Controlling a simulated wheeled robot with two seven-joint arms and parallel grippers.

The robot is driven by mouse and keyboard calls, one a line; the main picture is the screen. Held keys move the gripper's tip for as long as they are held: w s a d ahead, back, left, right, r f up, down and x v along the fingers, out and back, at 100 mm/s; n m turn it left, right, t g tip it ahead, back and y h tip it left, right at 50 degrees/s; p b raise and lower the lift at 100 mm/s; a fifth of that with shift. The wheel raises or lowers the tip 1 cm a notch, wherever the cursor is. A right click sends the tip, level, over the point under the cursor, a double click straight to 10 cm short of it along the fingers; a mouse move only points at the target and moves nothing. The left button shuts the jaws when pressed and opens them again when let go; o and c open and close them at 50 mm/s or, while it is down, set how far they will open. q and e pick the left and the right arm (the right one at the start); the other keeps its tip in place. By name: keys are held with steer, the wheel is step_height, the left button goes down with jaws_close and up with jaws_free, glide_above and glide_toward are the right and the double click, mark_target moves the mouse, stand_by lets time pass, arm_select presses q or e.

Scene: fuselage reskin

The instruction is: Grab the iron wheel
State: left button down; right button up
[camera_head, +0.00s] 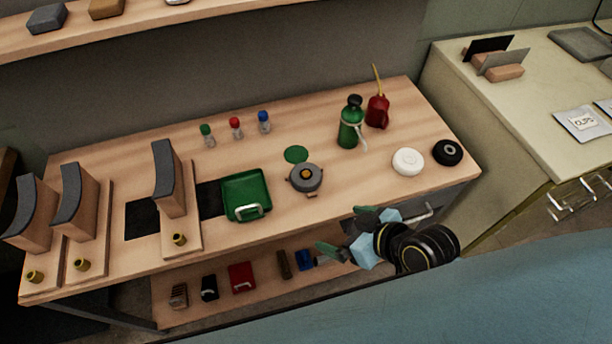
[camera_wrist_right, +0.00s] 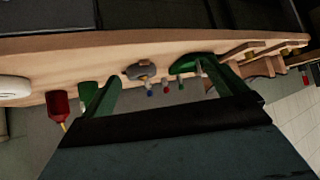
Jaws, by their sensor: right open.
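A grey round wheel-like piece with an orange hub (camera_head: 313,184) sits on the workbench right of the green tray. A black disc with a pale centre (camera_head: 447,152) and a white disc (camera_head: 407,161) lie near the right end. I cannot tell for certain which is the iron wheel. My right gripper (camera_head: 347,231) is open and empty, in front of the bench's front edge, below and right of the grey piece. In the right wrist view, the grey piece (camera_wrist_right: 138,72) shows beyond and between the green fingers (camera_wrist_right: 165,90). My left gripper is out of view.
The green tray (camera_head: 240,184), green bottle (camera_head: 350,130) and red oil can (camera_head: 377,112) stand on the bench (camera_head: 340,205). Small capped bottles stand at the back. Wooden stands with curved dark pieces fill the left. A lower shelf holds several small items.

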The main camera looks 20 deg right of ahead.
steer(key=w+d+t+y, duration=0.1)
steer(key=w+d+t, duration=0.1)
steer(key=w+t, duration=0.2)
glide_toward(307, 175)
steer(key=shift+w+a+f+m+t+b, duration=0.15)
steer(key=shift+w+a+f+m+b, duration=0.05)
steer(key=shift+w+a, duration=0.25)
steer(key=shift+w+a+f+m+t+b, duration=0.2)
steer(key=shift+w+a, duration=0.2)
steer(key=shift+w, duration=0.15)
steer(key=shift+d+f+b+x, duration=0.15)
steer(key=shift+b+x, duration=0.05)
steer(key=shift+x, duration=1.15)
steer(key=shift+d+f+b+x, duration=0.1)
steer(key=shift+b+x, duration=0.1)
steer(key=shift+x, duration=1.1)
steer(key=shift+c, duration=0.5)
steer(key=c, duration=1.4)
steer(key=shift+w+r, duration=0.1)
steer(key=shift+r, duration=0.1)
